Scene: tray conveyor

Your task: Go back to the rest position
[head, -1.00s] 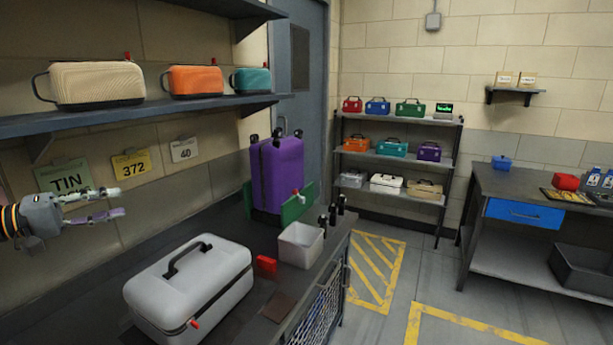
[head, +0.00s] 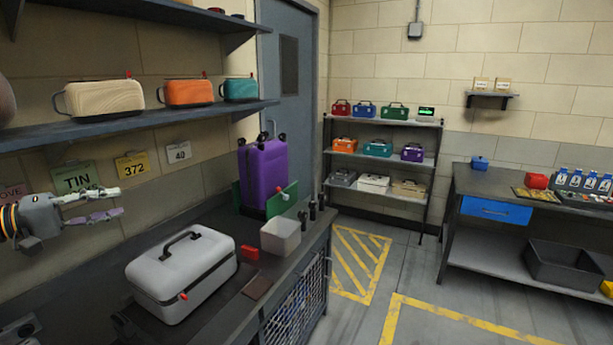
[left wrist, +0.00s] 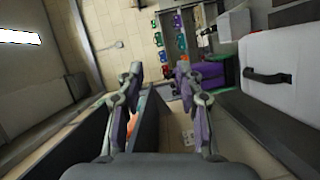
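My left gripper (head: 120,203) is at the left of the head view, in front of the wall below the shelf. Its two fingers are spread with nothing between them. In the left wrist view its fingertips (left wrist: 160,72) are also apart and empty. It is to the left of and above a white case (head: 182,272) with a dark handle, which lies on the dark counter (head: 225,318). The white case also shows at the right in the left wrist view (left wrist: 285,75). My right gripper is not in view.
A purple suitcase (head: 262,178), a pale bin (head: 281,236) and a red block (head: 249,252) stand on the counter. A wall shelf (head: 40,136) above holds several cases. A rack (head: 385,155) and a workbench (head: 500,255) stand beyond. The floor (head: 375,300) between is clear.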

